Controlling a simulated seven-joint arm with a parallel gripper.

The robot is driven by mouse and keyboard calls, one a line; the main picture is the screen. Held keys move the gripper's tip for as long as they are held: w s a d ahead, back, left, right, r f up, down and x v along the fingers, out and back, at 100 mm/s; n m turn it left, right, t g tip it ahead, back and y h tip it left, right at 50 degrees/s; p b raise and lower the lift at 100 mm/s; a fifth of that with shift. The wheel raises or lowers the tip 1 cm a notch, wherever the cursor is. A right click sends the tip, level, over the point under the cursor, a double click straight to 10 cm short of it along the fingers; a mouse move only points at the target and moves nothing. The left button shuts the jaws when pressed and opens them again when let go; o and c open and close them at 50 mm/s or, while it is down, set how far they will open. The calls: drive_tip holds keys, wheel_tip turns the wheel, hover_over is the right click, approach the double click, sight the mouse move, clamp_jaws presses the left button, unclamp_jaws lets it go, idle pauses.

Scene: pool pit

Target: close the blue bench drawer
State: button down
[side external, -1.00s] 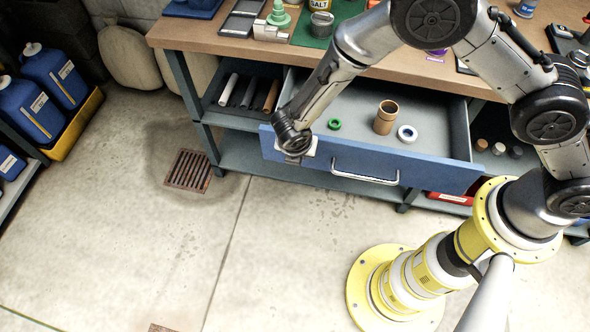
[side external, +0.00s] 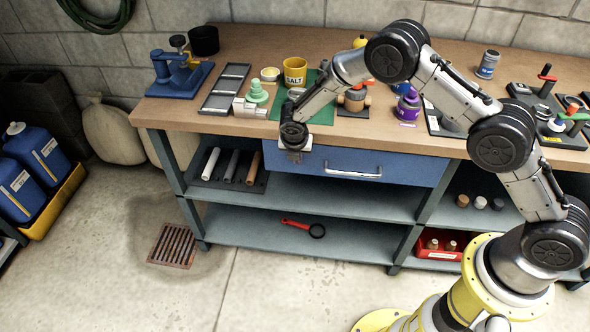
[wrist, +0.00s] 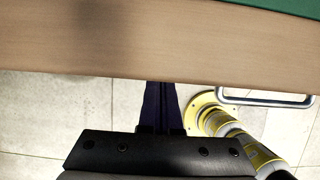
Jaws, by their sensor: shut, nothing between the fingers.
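The blue drawer (side external: 385,166) sits under the bench top in the side view, its front about flush with the bench frame and its inside hidden. Its silver handle (side external: 352,173) runs across the middle of the front. My gripper (side external: 297,157) is shut and empty, at the left end of the drawer front, just below the bench edge. Whether it touches the front cannot be told. In the wrist view my gripper's fingers (wrist: 161,100) are together beside the bench edge, and the handle (wrist: 265,98) sticks out to their right.
The wooden bench top (side external: 225,124) carries a yellow salt pot (side external: 295,72), a green mat and several tools. Lower shelves hold rods, a red-handled magnifier-like tool (side external: 303,228) and a red bin (side external: 440,246). The floor in front is clear, with a drain grate (side external: 173,245).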

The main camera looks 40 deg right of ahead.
drive_tip(key=shift+w+d, duration=0.4)
drive_tip(key=shift+w, duration=0.05)
